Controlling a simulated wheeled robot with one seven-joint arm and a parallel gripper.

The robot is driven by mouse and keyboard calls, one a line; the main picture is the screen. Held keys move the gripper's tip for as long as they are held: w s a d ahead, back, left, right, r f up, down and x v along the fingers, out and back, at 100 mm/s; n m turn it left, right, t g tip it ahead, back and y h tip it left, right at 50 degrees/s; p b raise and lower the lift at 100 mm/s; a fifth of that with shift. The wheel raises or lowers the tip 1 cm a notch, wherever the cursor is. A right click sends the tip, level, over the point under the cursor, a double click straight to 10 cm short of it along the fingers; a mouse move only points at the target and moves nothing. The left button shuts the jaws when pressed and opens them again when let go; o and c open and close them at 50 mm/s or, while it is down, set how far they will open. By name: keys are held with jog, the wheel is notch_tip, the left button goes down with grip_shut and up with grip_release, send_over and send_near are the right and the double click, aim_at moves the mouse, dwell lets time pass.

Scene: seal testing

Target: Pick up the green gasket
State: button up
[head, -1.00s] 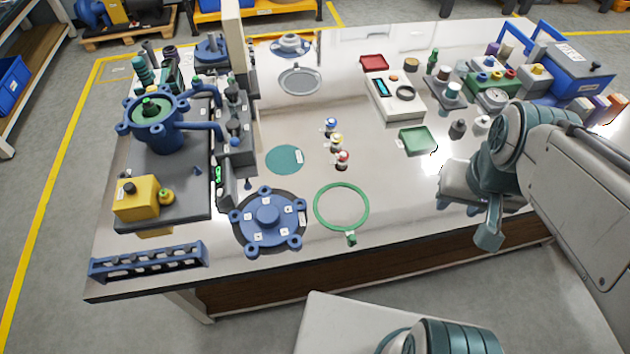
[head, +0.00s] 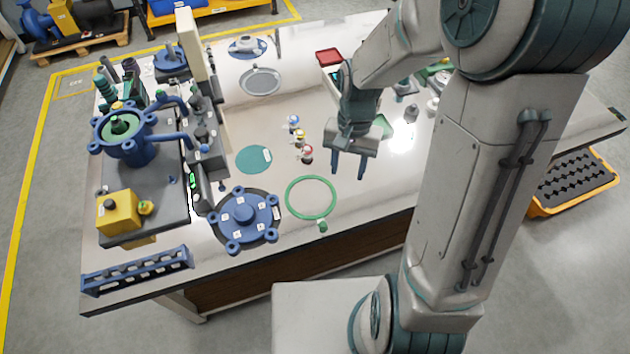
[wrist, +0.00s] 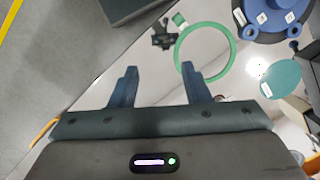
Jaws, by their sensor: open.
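The green gasket is a thin ring (head: 288,198) lying flat on the bench near its front edge. A small green tab or block (head: 322,226) sits at its front side. My gripper (head: 348,178) is open and empty, right of the ring and above the bench, with its fingers pointing down. In the wrist view the ring (wrist: 178,52) lies beyond the fingertips, nearer the right finger. The gripper (wrist: 158,70) there shows a wide gap between its fingers. Nothing hides the ring in the head view.
A blue flanged cover (head: 243,213) lies just left of the ring, and a teal disc (head: 254,159) behind it. A blue rack (head: 137,270) lies at the front left.

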jog(key=m+g+y+p, duration=0.1)
jog(key=m+g+p, duration=0.1)
send_near(324, 224)
jog(key=x, duration=0.3)
jog(key=shift+a+f+p, duration=0.1)
jog(key=shift+a+p, duration=0.15)
jog(key=shift+p, duration=0.1)
jog(key=shift+p+x, duration=0.75)
jog(key=shift+x, duration=1.85)
jog(key=shift+d, duration=0.2)
grip_shut()
